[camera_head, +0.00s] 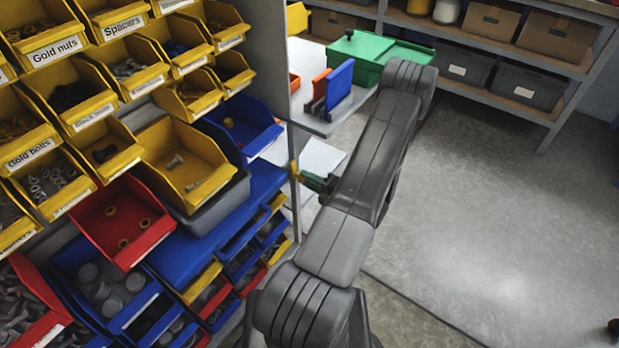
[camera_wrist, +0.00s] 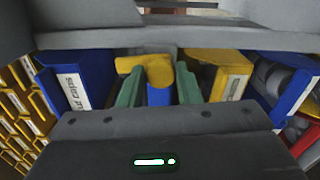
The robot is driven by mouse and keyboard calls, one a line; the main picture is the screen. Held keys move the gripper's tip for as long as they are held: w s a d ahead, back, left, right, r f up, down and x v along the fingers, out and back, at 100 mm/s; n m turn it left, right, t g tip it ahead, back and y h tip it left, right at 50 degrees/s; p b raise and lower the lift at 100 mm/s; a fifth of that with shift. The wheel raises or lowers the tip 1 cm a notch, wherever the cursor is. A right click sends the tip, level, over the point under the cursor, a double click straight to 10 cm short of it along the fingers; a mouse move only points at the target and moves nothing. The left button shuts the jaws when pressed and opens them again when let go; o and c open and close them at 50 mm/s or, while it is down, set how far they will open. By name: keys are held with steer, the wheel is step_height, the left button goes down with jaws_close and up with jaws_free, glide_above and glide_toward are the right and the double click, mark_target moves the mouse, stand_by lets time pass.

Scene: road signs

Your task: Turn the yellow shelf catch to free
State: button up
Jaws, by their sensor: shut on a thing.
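The yellow shelf catch (camera_wrist: 158,70) is in the middle of the wrist view, its arm reaching left and a stub pointing down between my fingers. In the head view a small part of the catch (camera_head: 294,170) shows at the edge of the bin rack. My gripper (camera_wrist: 160,90) has green fingers, one on each side of the catch, and is shut on it. In the head view my gripper (camera_head: 316,183) is largely hidden by my arm. How far the catch is turned cannot be told.
Yellow, red and blue bins of small parts fill the rack; a red bin (camera_head: 118,222) is at lower left. A green box (camera_head: 365,58) and blue and orange upright pieces stand behind my arm.

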steer(key=shift+m, duration=0.6)
steer(key=o, duration=0.9)
steer(key=shift+o, duration=0.2)
steer(key=v, duration=1.4)
steer(key=shift+w+a, duration=0.1)
steer(key=shift+a, duration=0.05)
